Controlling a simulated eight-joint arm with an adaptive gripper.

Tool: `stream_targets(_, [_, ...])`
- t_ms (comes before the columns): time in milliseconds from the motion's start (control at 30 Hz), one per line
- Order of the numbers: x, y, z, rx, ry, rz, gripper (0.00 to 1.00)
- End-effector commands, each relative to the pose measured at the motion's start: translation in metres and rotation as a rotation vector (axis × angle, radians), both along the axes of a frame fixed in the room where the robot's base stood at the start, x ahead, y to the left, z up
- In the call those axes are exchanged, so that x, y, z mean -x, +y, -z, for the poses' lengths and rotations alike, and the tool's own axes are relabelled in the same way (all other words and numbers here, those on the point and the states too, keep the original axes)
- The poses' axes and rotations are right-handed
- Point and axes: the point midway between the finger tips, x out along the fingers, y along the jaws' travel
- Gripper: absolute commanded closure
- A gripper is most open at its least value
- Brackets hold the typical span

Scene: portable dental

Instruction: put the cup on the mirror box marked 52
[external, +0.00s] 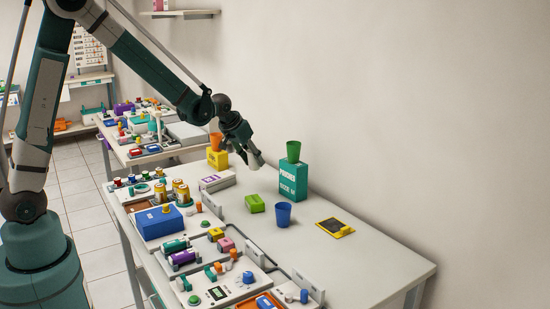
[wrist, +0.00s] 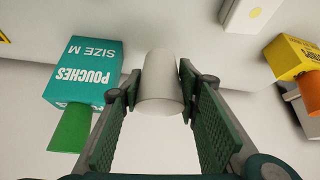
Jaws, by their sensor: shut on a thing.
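My gripper (external: 248,155) is shut on a white cup (external: 256,161) and holds it above the table, left of the teal pouches box. In the wrist view the white cup (wrist: 160,85) sits between both fingers. No number 52 is readable on any box. A low white box with a purple mark (external: 217,181) lies on the table below and left of the cup.
The teal pouches box (external: 293,181) bears a green cup (external: 293,151). A yellow box (external: 217,158) bears an orange cup (external: 216,141). A blue cup (external: 283,214), a green block (external: 255,203) and a black-yellow pad (external: 335,228) stand on the table. The right end is clear.

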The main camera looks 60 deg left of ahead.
Motion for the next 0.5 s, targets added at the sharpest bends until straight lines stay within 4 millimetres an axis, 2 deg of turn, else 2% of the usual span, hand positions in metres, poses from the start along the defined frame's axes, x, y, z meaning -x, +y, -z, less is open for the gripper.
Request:
stream_targets(267, [0.031, 0.035, -0.018, 0.0, 0.007, -0.118, 0.73])
stream_targets(500, [0.075, 0.079, -0.038, 0.0, 0.008, -0.283, 0.73])
